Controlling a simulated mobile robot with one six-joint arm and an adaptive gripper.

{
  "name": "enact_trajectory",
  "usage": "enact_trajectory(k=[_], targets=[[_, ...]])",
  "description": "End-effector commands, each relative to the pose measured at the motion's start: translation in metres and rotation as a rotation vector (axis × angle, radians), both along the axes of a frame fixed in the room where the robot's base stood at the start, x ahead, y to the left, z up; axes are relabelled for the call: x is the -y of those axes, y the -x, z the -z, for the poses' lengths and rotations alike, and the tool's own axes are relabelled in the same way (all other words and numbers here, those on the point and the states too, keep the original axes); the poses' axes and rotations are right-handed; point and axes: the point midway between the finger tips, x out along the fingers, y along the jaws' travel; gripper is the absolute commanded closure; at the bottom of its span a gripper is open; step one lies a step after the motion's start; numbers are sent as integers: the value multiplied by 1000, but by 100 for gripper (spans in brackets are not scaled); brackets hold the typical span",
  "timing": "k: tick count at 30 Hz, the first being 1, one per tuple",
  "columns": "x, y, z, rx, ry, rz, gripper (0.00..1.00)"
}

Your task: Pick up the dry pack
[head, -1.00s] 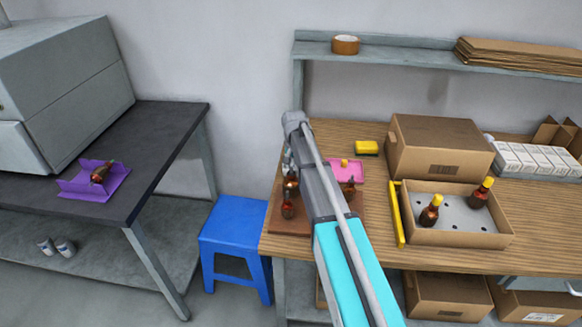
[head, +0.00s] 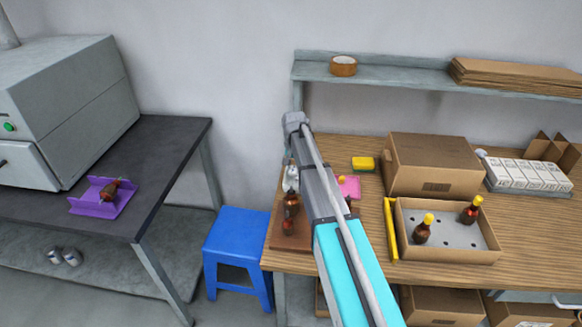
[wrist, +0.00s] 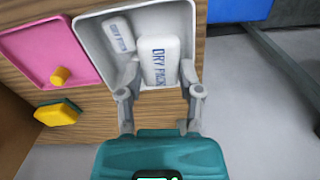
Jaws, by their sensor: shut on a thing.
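In the wrist view a white dry pack (wrist: 158,58) with dark "DRY PACK" lettering lies between the fingers of my gripper (wrist: 160,82), which is shut on its near end. A second, smaller-looking white pack (wrist: 118,34) with lettering lies to its left. Both show against a pale tray (wrist: 90,34) with a raised rim. I cannot tell whether the held pack is clear of the tray. In the head view my arm hides most of the gripper, and a whitish patch beside the arm is too small to make out.
A pink tray (wrist: 45,52) and a yellow-green sponge (wrist: 58,112) lie beside the pale tray. On the bench, amber bottles (head: 291,205) stand left of my arm. A cardboard box (head: 431,165) and an open bottle carton (head: 447,256) stand right. A blue stool (head: 237,238) is left of the bench.

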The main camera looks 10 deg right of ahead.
Motion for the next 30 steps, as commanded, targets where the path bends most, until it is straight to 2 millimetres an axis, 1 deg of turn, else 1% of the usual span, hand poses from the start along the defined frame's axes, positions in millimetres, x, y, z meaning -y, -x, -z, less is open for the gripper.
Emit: enact_trajectory(k=[1, 9, 30], targets=[[0, 0, -9, 0, 0, 0, 72], [0, 0, -21, 0, 0, 0, 72], [0, 0, -23, 0, 0, 0, 72]])
